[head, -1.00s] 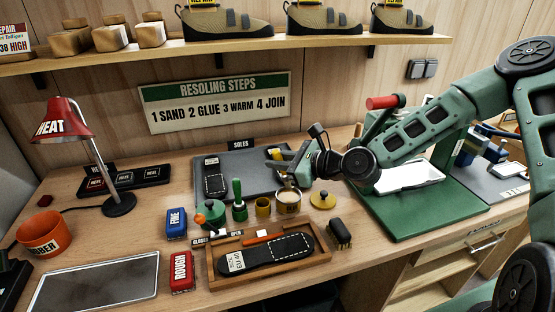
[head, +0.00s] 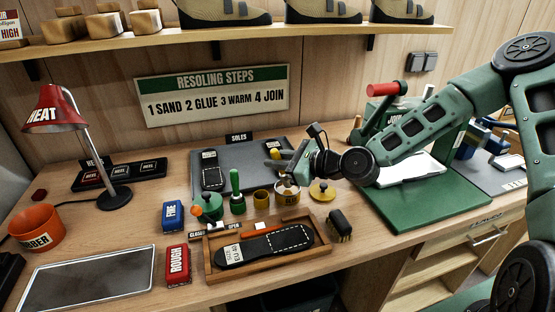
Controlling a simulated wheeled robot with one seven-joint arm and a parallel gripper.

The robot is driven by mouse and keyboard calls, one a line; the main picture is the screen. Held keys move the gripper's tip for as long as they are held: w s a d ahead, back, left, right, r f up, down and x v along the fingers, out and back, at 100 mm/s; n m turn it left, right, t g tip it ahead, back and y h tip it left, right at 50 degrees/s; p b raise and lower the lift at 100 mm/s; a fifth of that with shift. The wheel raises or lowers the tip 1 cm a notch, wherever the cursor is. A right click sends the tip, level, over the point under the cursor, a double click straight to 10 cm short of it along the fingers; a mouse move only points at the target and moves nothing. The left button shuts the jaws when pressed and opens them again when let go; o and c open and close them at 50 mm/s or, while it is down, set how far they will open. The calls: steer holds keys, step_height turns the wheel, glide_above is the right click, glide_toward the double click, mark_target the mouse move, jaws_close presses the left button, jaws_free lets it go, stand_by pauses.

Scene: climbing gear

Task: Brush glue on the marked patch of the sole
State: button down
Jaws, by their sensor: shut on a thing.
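A dark sole (head: 262,247) lies in a wooden tray (head: 216,274) at the front middle. Its marked patch (head: 289,239) is a white dashed outline on the right part. My gripper (head: 279,164) is behind the tray, above an open glue pot (head: 288,194) with pale contents. It is shut on a yellow-handled brush (head: 275,153), whose handle top shows above the fingers. The brush's lower end is hidden or too small to make out, so I cannot tell whether it is in the glue. A yellow lid (head: 322,191) lies right of the pot.
A grey mat (head: 235,168) lies behind. A green press (head: 440,205) stands right.

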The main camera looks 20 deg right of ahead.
steer(key=shift+f, duration=0.65)
stand_by(1.9)
steer(key=shift+r, duration=0.1)
step_height(320, 180, up, 7)
steer(key=p, duration=0.6)
steer(key=shift+p, duration=0.35)
stand_by(0.4)
